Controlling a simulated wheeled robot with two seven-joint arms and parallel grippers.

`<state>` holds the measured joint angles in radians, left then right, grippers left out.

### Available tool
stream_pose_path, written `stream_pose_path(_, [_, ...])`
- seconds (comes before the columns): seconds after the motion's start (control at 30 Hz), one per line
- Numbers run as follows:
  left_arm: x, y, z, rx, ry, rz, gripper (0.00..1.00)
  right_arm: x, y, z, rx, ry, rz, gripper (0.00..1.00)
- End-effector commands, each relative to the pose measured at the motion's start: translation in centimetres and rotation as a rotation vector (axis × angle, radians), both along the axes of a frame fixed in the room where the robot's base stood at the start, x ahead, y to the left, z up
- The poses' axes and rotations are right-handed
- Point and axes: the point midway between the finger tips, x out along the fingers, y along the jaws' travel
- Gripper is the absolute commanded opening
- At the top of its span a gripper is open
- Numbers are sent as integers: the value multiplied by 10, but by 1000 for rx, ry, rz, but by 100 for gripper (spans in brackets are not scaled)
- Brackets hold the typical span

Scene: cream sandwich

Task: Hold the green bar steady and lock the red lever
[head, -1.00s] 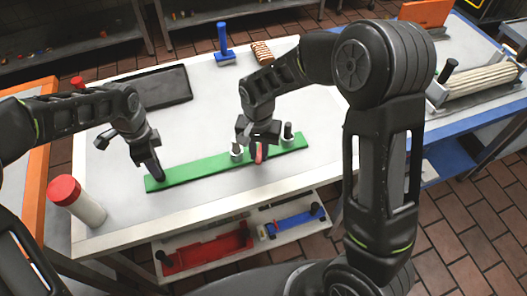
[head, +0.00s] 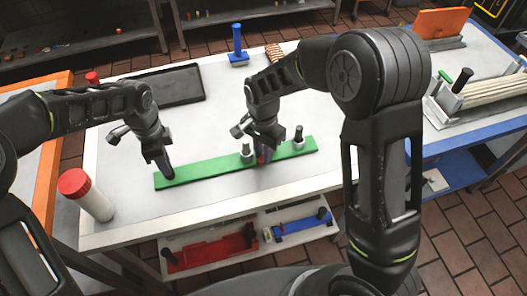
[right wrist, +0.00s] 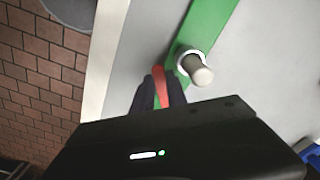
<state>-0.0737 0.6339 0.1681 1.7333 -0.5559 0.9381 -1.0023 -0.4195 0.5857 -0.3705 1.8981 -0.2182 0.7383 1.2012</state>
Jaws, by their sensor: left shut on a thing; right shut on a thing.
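The long green bar (head: 212,167) lies flat on the white table, running from left to right with its right end farther back. My left gripper (head: 168,174) is shut on the bar's left end. The red lever (head: 262,156) is at the bar's right part, between two grey posts, and is mostly hidden by my right gripper (head: 264,152) in the head view. In the right wrist view, the red lever (right wrist: 168,88) stands between the dark fingers of my right gripper (right wrist: 160,92), which is shut on it. It lies beside a pale post on the bar.
A red-capped white bottle (head: 86,195) stands at the table's left front. A black tray (head: 162,87) and a blue-handled tool (head: 238,48) are at the back. An open drawer (head: 255,244) below the front edge holds red and blue pieces. The table's right part is clear.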

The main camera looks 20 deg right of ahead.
Motion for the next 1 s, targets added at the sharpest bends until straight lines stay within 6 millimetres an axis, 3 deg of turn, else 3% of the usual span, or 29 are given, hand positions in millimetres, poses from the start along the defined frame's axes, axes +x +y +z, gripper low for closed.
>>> stream_pose_path(0.07, [-1,-1,0,-1,1,-3,0,1,3,0,3,-3,4,0])
stream_pose_path(0.1, [-1,-1,0,-1,1,-3,0,1,3,0,3,-3,5,20])
stream_pose_path(0.33, [-1,-1,0,-1,1,-3,0,1,2,0,2,-2,4,39])
stream_pose_path(0.73, [-1,-2,0,-2,2,-5,0,0,0,0,3,-4,37,40])
stream_pose_path(1.0, [-1,-2,-1,-2,2,-5,0,-10,-10,0,3,-1,297,40])
